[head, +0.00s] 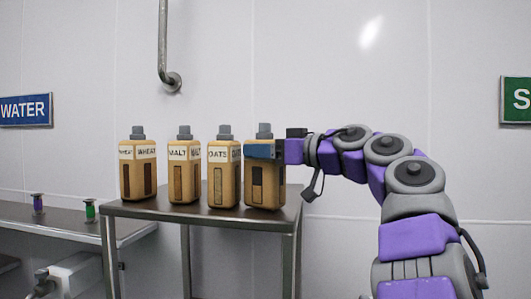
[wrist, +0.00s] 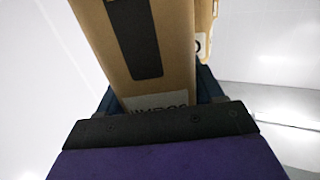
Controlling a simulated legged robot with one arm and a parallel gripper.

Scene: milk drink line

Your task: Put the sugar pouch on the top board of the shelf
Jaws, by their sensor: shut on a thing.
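The pouch in my gripper, taken as the sugar pouch (head: 265,195), is tan with a grey cap and dark window strips. In the head view it is upright at the right end of the top board (head: 150,211) of the grey metal shelf, its base appearing to rest on the board. My gripper (head: 264,151) reaches in from the right and is shut around its upper body, hiding its front label. In the wrist view the pouch (wrist: 140,45) fills the space between the fingers; a partly covered label shows, not clearly readable.
Three similar pouches stand in a row to the left: wheat (head: 138,168), malt (head: 184,170) and oats (head: 223,175). The oats pouch is close beside the held one. A lower metal counter (head: 60,222) with small purple and green items is at the left. A wall pipe (head: 163,45) hangs behind.

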